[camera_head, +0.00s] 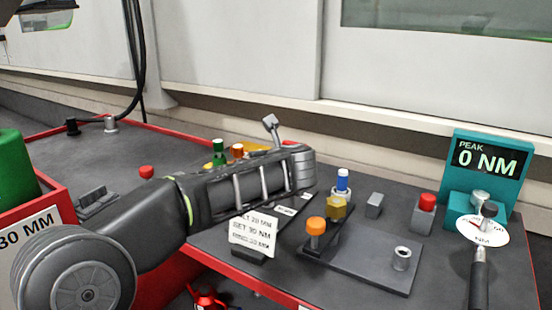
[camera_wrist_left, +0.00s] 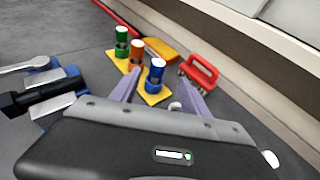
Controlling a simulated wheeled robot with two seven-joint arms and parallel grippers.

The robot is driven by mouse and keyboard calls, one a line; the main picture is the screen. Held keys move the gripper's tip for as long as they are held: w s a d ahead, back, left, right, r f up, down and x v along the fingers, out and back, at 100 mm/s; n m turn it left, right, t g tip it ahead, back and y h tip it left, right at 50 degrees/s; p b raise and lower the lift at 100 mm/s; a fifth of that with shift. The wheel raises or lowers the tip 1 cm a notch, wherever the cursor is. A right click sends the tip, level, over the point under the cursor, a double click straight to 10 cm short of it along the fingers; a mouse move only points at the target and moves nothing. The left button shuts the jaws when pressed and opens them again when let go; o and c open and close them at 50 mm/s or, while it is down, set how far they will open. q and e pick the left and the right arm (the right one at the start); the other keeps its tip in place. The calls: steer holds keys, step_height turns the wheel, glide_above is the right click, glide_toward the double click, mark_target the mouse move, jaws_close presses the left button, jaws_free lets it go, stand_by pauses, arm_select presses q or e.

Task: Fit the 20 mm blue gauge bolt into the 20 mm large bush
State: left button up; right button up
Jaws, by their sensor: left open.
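In the left wrist view the blue gauge bolt (camera_wrist_left: 155,76), with a pale top, stands on a yellow plate between and beyond the open fingers of my left gripper (camera_wrist_left: 157,92). Contact cannot be told. In the head view my left arm covers the gripper's fingers. A blue piece with a white top (camera_head: 342,182) shows right of the arm; I cannot tell if it is the same bolt. A grey hollow cylinder (camera_head: 402,258) stands upright on a dark plate at the right; it looks like a bush, but its size cannot be read. My right gripper is not in view.
A green bolt (camera_wrist_left: 122,42) and an orange bolt (camera_wrist_left: 137,55) stand beyond the blue one. In the head view an orange-capped post (camera_head: 316,230), white sign (camera_head: 253,232) and teal torque meter (camera_head: 488,165) stand on the bench.

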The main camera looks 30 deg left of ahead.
arm_select(q)
steer(key=shift+x, duration=1.25)
steer(key=shift+a+b, duration=0.15)
steer(key=shift+b, duration=0.15)
steer(key=shift+w+a+f, duration=0.2)
steer(key=shift+a+f, duration=0.05)
steer(key=b+x, duration=0.1)
steer(key=x, duration=0.2)
steer(key=shift+w+a+f, duration=0.1)
steer(key=shift+a+f, duration=0.05)
steer(key=shift+a, duration=0.1)
steer(key=shift+w+a, duration=0.25)
steer(key=shift+a, duration=0.05)
steer(key=shift+c, duration=0.4)
